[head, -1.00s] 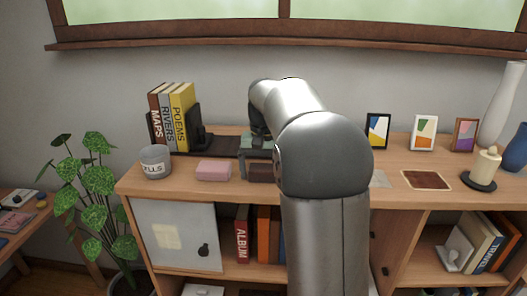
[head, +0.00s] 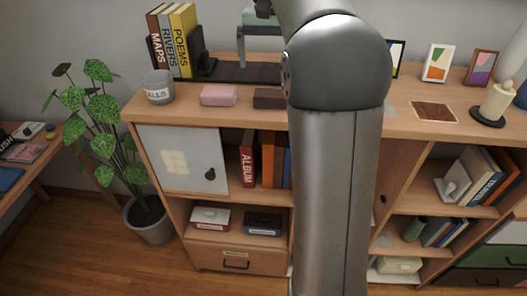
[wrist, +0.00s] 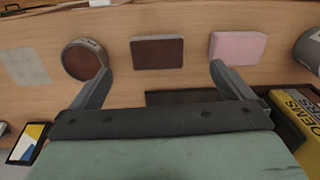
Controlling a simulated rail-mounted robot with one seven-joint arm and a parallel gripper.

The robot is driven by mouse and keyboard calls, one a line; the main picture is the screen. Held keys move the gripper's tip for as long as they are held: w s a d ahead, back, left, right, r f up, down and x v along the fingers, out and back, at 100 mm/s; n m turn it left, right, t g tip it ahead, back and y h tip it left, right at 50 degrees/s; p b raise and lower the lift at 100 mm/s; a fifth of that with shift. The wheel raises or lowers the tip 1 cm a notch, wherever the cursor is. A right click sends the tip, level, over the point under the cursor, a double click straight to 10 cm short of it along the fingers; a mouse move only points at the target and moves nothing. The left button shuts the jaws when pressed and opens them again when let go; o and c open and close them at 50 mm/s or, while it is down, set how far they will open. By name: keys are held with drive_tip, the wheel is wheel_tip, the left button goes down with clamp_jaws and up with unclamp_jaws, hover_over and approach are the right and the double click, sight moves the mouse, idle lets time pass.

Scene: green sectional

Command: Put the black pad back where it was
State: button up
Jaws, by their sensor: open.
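I cannot clearly pick out a separate black pad. The nearest match is a flat black strip (head: 245,73) on the cabinet top, joined or close to the black bookend; it also shows in the wrist view (wrist: 185,97), partly behind my gripper. A dark brown block (head: 269,98) lies in front of it, right of a pink block (head: 219,95). In the wrist view, brown block (wrist: 157,52) and pink block (wrist: 238,47) lie beyond my open, empty gripper (wrist: 160,72). My arm hides part of the cabinet top in the head view.
A grey pot (head: 158,88) stands at the left edge, by upright books (head: 175,40). A round brown-topped tin (wrist: 84,58) sits beside the brown block. Photo frames (head: 437,63) and a candle (head: 496,103) stand to the right, near a brown square (head: 434,112).

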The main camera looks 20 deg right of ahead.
drive_tip(key=s+a+f+n, duration=0.3)
drive_tip(key=s+a+f, duration=0.4)
drive_tip(key=s+f, duration=0.4)
drive_tip(key=s+a+f+n, duration=0.2)
drive_tip(key=s+a+f, duration=0.5)
drive_tip(key=s, duration=0.8)
wheel_tip(320, 180, down, 4)
drive_tip(key=shift+r+n+t, duration=0.1)
drive_tip(key=shift+n+t, duration=0.3)
